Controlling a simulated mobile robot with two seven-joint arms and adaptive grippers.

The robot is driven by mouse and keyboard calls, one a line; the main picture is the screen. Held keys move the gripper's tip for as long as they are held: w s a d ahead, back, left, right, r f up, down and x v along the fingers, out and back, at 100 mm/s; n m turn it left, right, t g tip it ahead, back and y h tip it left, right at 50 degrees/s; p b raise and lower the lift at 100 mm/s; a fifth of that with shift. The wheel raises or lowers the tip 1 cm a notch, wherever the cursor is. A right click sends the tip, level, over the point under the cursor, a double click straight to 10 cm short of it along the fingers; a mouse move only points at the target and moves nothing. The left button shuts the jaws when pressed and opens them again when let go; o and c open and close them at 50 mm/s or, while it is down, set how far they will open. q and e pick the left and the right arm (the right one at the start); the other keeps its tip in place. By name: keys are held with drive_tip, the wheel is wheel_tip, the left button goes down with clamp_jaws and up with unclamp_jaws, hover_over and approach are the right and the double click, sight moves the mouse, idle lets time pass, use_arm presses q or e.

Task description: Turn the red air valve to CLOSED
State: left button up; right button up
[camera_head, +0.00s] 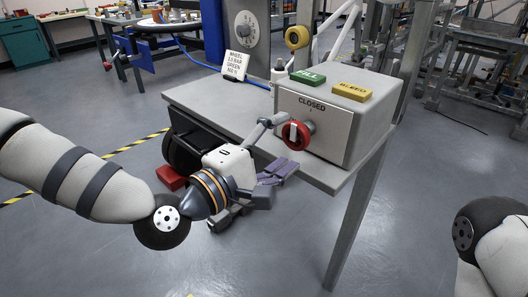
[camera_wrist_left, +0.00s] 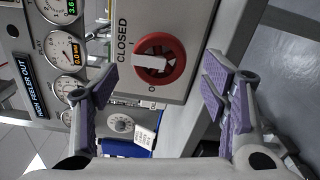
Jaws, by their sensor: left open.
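The red air valve (camera_head: 296,136) is a round red knob with a white bar, on the front of a grey box (camera_head: 345,135). The word CLOSED is printed above it. In the wrist view the valve (camera_wrist_left: 173,72) is upright on the panel, and its white bar lies roughly along the line toward CLOSED, slightly tilted. My left gripper (camera_head: 273,148) is open and empty in front of the valve, fingers pointing at it. In the wrist view the fingers (camera_wrist_left: 160,88) stand apart with the valve beyond the gap, apparently untouched. Part of an O label shows beside the valve.
A green block (camera_head: 308,76) and a yellow BLEED block (camera_head: 352,91) sit on the box. A white note card (camera_head: 235,66) stands on the grey table (camera_head: 213,103). A dial (camera_head: 246,30) is behind. Gauges (camera_wrist_left: 64,48) show in the wrist view.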

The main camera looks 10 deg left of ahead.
use_arm(q)
drive_tip(key=v, duration=0.8)
drive_tip(key=shift+s+a, duration=0.2)
drive_tip(key=shift+s, duration=0.1)
drive_tip(key=s+f+m+g+y+p, duration=0.1)
drive_tip(key=s+f+m+g+y, duration=0.15)
drive_tip(key=s+f+g, duration=0.6)
drive_tip(key=s+f+m+g+y+p, duration=0.1)
drive_tip(key=s+f+m+g+y, duration=0.2)
drive_tip(key=s+f, duration=1.05)
drive_tip(key=s+a+f+m+g+y, duration=0.2)
drive_tip(key=s+a+f+m, duration=0.1)
drive_tip(key=s+a, duration=0.4)
drive_tip(key=s+a+f+m+g+y+p, duration=0.1)
drive_tip(key=s+a+f+m+g+y, duration=0.2)
drive_tip(key=s+a, duration=0.4)
drive_tip(key=shift+a+f+m, duration=0.3)
drive_tip(key=shift+f+m, duration=0.15)
drive_tip(key=shift+f, duration=0.55)
use_arm(e)
drive_tip(key=shift+t, duration=0.8)
drive_tip(key=w+r, duration=0.4)
drive_tip(key=shift+r, duration=0.15)
